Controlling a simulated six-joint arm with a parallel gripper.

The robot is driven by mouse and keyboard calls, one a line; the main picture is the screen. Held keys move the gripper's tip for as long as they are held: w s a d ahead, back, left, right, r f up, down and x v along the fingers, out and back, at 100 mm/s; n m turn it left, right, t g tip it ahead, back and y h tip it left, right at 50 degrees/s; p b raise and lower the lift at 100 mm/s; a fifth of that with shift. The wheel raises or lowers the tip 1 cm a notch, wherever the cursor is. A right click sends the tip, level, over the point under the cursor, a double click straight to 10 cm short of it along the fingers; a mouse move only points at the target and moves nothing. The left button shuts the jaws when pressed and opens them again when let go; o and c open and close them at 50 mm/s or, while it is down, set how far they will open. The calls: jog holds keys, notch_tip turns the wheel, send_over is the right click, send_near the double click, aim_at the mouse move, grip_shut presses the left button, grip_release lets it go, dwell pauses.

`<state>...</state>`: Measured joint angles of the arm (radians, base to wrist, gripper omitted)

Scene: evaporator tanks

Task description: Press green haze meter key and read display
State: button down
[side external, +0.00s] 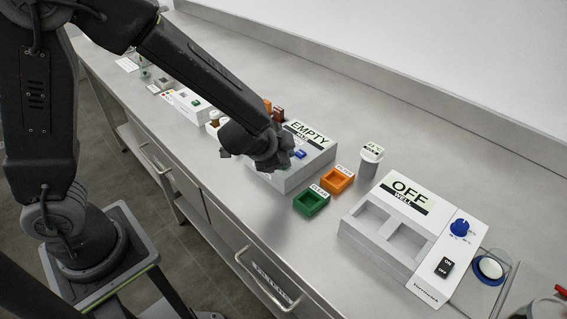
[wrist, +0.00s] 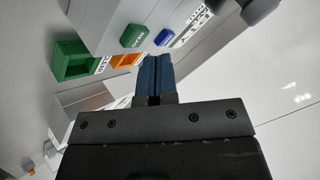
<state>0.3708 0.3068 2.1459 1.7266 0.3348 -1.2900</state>
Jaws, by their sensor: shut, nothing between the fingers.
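The haze meter (side external: 312,165) is a pale box on the bench with a label display (side external: 308,135) reading "EMPTY". In the wrist view the green key (wrist: 133,36) and the blue key (wrist: 164,37) sit side by side on its face, and the display (wrist: 198,18) is partly cut off. In the side view the blue key (side external: 299,154) shows beside my gripper, while the green key is hidden by it. My gripper (side external: 268,160) is over the meter. In the wrist view its blue fingertips (wrist: 154,60) are together and empty, close to the keys; contact cannot be told.
A green bin (side external: 311,204) and an orange bin (side external: 338,180) stand in front of the meter. A white-capped vial (side external: 370,162) stands behind them. A well block (side external: 384,232) reading "OFF" with a blue knob (side external: 460,228) is at right. The back of the bench is clear.

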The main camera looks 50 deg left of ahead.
jog(key=shift+f, duration=0.1)
dwell(0.6)
jog(key=shift+f, duration=0.35)
jog(key=shift+f, duration=0.45)
dwell(0.5)
jog(key=shift+r, duration=0.9)
jog(key=shift+r, duration=2.5)
